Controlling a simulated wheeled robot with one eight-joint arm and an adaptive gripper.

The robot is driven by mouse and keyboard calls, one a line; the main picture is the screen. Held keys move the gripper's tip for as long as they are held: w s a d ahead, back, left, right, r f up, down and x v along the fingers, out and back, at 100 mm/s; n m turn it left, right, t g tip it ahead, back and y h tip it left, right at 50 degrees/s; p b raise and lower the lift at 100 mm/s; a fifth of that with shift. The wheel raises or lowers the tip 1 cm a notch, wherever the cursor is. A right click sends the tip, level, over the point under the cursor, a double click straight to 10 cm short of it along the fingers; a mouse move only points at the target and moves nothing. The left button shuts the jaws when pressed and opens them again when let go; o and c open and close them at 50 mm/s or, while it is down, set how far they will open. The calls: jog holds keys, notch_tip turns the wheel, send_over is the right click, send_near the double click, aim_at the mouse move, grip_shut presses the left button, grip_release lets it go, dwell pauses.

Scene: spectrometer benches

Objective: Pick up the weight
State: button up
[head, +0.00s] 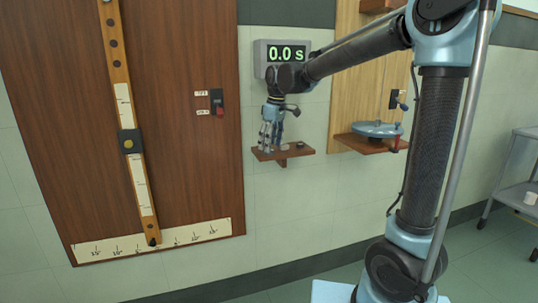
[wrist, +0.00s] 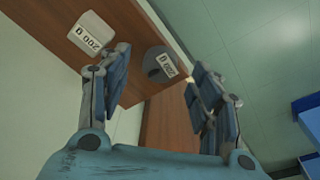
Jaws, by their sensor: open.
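The weight (wrist: 158,65) is a small grey round piece with a "200 g" label, on a small wooden shelf (wrist: 145,22). In the wrist view it appears between my two open fingers, beyond their tips, and no contact shows. My gripper (head: 268,149) is open and points down at the shelf (head: 282,155) in the head view. There the weight is too small and too close to the fingers to make out clearly.
A pale "200 g" piece (wrist: 92,36) lies beside the weight, near my left finger. A timer (head: 284,53) reading 0.0 s hangs above the shelf. A pendulum board (head: 190,160) is left; a second shelf with a blue disc (head: 377,129) is right.

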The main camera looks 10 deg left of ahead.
jog(key=shift+a+f, duration=0.15)
jog(key=shift+f, duration=0.9)
jog(key=c, duration=1.3)
